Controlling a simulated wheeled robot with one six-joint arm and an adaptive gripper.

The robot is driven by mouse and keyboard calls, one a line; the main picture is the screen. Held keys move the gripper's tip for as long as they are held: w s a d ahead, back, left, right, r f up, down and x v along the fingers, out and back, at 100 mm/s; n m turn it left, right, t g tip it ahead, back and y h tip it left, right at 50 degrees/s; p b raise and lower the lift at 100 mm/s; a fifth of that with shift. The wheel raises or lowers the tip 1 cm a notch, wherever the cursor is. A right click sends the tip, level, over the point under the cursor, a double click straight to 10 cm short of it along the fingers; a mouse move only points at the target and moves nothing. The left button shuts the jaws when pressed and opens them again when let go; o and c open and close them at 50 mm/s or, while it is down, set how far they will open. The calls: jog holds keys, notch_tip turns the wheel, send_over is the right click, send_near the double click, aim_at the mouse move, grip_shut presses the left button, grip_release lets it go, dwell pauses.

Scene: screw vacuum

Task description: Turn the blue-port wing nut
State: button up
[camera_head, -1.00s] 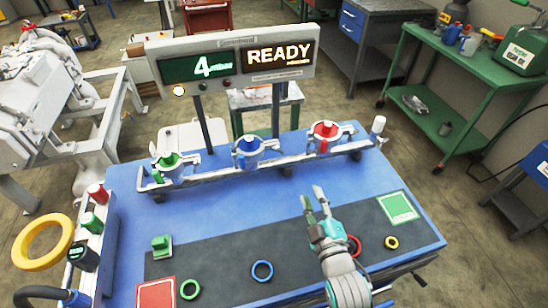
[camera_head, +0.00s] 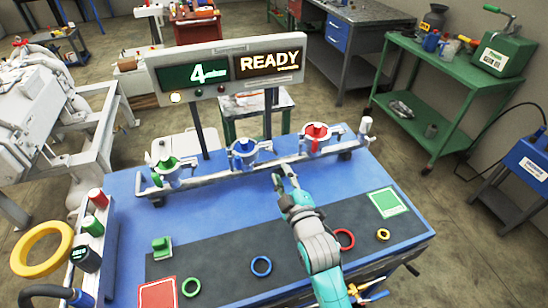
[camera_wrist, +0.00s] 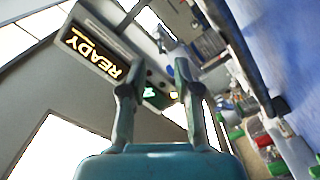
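The blue port (camera_head: 243,148) is the middle one of three on the rail (camera_head: 250,168) at the back of the blue bench. A metal clamp surrounds its blue cap; its wing nut is too small to make out clearly. My gripper (camera_head: 283,174) is in front of the rail, to the right of and nearer than the blue port, apart from it. In the wrist view my gripper (camera_wrist: 155,78) shows two fingers spread with nothing clearly held between them. A small blue patch lies near the right fingertip there; I cannot tell what it is.
The green port (camera_head: 168,165) and red port (camera_head: 317,133) flank the blue one. A display (camera_head: 230,68) reading 4 and READY stands behind the rail. Coloured rings lie on the dark mat (camera_head: 220,272). The blue bench top between mat and rail is mostly clear.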

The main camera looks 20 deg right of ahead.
aim_at(271, 151)
jog(key=w, duration=0.8)
grip_shut()
